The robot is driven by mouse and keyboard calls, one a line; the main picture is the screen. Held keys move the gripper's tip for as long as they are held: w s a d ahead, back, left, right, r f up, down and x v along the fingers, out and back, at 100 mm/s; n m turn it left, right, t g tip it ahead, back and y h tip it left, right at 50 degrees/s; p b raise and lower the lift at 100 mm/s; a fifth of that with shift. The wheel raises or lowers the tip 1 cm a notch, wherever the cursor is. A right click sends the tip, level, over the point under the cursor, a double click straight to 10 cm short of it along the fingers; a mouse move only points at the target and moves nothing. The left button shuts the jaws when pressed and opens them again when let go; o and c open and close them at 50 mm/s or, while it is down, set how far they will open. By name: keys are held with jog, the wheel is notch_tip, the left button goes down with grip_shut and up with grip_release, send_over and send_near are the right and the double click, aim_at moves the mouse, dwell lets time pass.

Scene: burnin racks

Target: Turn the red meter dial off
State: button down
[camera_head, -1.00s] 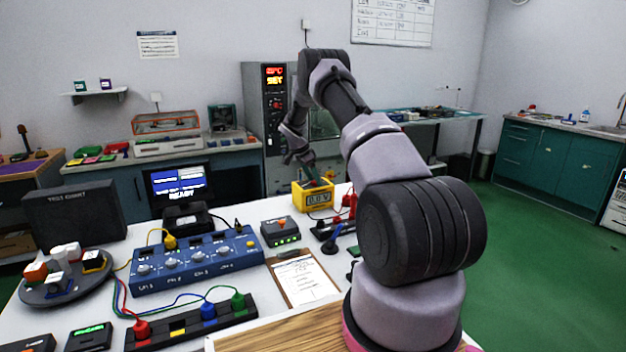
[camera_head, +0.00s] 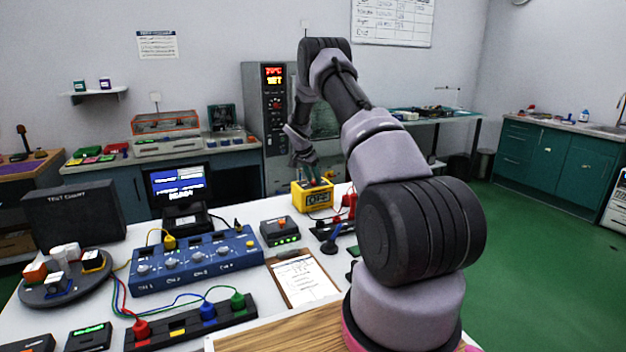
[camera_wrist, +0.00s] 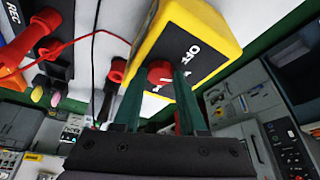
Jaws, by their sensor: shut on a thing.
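The yellow meter (camera_head: 312,197) stands at the far edge of the white bench in the head view. In the wrist view the yellow meter (camera_wrist: 215,22) shows a dark top face with a white OFF label, and the red dial (camera_wrist: 160,72) sits on that face. My gripper (camera_wrist: 160,78) has its two green fingers on either side of the red dial, shut on it. In the head view my gripper (camera_head: 306,166) comes down onto the meter's top.
Red plugs and leads (camera_head: 350,203) stand just right of the meter. A black box with an orange knob (camera_head: 280,232), a clipboard (camera_head: 302,279) and a blue channel panel (camera_head: 196,262) lie nearer. A tall grey cabinet (camera_head: 275,125) stands behind.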

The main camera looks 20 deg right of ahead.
jog(key=n, duration=0.2)
jog(key=n+t+y, duration=0.1)
jog(key=n, duration=0.2)
jog(key=shift+s+d+t, duration=0.2)
jog(key=shift+t, duration=0.1)
jog(key=shift+n+t+y, duration=0.3)
jog(key=shift+n+y, duration=0.4)
jog(key=shift+n, duration=1)
jog(key=shift+f, duration=0.1)
jog(key=shift+c, duration=2.3)
grip_release()
jog(key=v, duration=1.1)
